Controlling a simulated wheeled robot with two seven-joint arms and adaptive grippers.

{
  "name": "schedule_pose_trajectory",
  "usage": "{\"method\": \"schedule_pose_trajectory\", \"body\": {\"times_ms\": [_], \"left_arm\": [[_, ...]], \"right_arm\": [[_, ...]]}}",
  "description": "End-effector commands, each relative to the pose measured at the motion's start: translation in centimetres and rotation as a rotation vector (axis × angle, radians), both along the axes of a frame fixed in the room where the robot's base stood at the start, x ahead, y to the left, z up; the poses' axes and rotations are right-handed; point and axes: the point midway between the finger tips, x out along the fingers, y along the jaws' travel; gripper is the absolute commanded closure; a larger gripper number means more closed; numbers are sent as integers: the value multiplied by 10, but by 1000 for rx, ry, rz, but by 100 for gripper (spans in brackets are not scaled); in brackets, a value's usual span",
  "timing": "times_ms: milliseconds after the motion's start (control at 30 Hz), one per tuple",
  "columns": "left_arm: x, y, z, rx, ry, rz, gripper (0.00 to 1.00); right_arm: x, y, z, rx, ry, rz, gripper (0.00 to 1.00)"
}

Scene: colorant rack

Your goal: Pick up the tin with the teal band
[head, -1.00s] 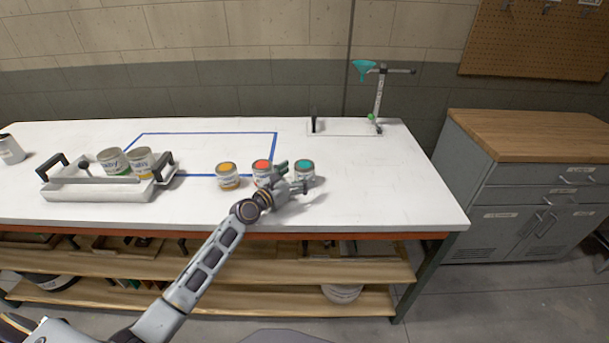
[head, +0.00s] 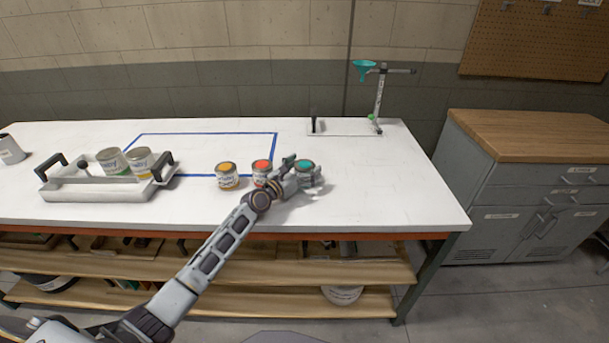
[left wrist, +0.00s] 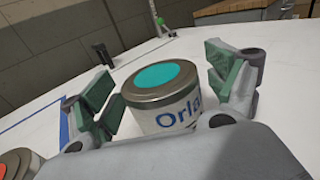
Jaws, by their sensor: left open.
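The tin with the teal lid top (head: 305,165) stands upright on the white table, at the right end of a row of three tins. In the left wrist view the tin (left wrist: 165,98) sits between the two spread fingers, its label reading "Orla". My left gripper (head: 306,174) is open around it, with gaps between the fingers and the tin's sides. In the left wrist view the left gripper (left wrist: 168,92) shows green finger pads on both sides. The tin's lower front is hidden behind the gripper's palm. My right gripper is not in view.
A red-topped tin (head: 262,167) stands close left of the gripper, and a yellow-topped tin (head: 227,175) beyond it. A white tray (head: 95,190) with two tins lies further left. A stand with a teal funnel (head: 364,68) is at the back right. The table's right part is clear.

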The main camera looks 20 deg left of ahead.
Motion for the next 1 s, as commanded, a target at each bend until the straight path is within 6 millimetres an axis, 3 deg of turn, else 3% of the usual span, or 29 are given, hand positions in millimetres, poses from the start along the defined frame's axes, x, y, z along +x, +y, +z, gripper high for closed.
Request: {"method": "schedule_pose_trajectory", "body": {"times_ms": [267,667,1000], "left_arm": [[0,0,0,0,0,0,13],[0,0,0,0,0,0,65],[0,0,3,-1,-2,0,66]], "right_arm": [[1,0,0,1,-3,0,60],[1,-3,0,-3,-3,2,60],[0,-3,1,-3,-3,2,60]]}}
